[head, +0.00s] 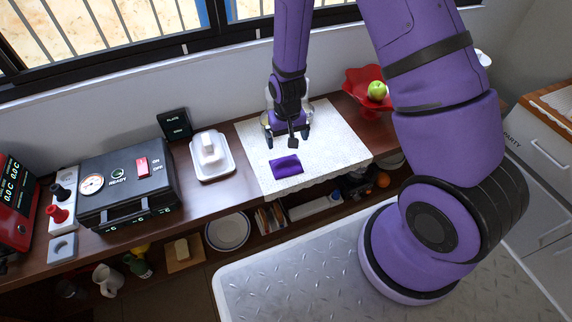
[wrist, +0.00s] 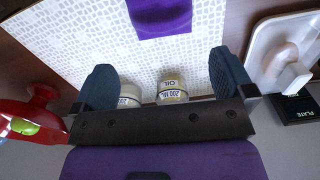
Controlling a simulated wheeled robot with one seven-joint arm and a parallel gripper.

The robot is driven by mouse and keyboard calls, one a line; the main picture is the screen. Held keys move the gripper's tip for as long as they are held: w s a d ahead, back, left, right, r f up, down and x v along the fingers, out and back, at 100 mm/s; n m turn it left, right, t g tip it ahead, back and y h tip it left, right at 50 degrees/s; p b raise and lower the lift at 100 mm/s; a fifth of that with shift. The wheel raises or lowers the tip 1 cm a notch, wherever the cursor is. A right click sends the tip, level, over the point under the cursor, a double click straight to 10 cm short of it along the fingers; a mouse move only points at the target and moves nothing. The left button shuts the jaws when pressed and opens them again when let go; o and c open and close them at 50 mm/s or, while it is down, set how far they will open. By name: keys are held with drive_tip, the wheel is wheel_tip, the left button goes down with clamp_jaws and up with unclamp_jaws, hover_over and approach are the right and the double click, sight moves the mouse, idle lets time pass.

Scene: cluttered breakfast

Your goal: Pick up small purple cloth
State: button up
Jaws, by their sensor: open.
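The small purple cloth (head: 286,166) lies on the white patterned mat (head: 340,146), near its front left part. It also shows in the wrist view (wrist: 160,20), at the top and cut off by the frame edge. My gripper (head: 287,133) is above the mat, just behind the cloth in the head view. In the wrist view its two dark fingers (wrist: 164,78) are spread wide with nothing held between them. The cloth lies beyond the fingertips and apart from them.
An oil jar (wrist: 172,92) and a second jar (wrist: 130,96) stand close by my fingers. A white butter dish (head: 211,160) sits left of the mat. A red bowl (head: 365,88) with a green apple (head: 377,91) stands at right. The mat right of the cloth is clear.

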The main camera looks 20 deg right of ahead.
sight(287, 161)
drive_tip(key=shift+f, duration=5.7)
drive_tip(key=c, duration=0.9)
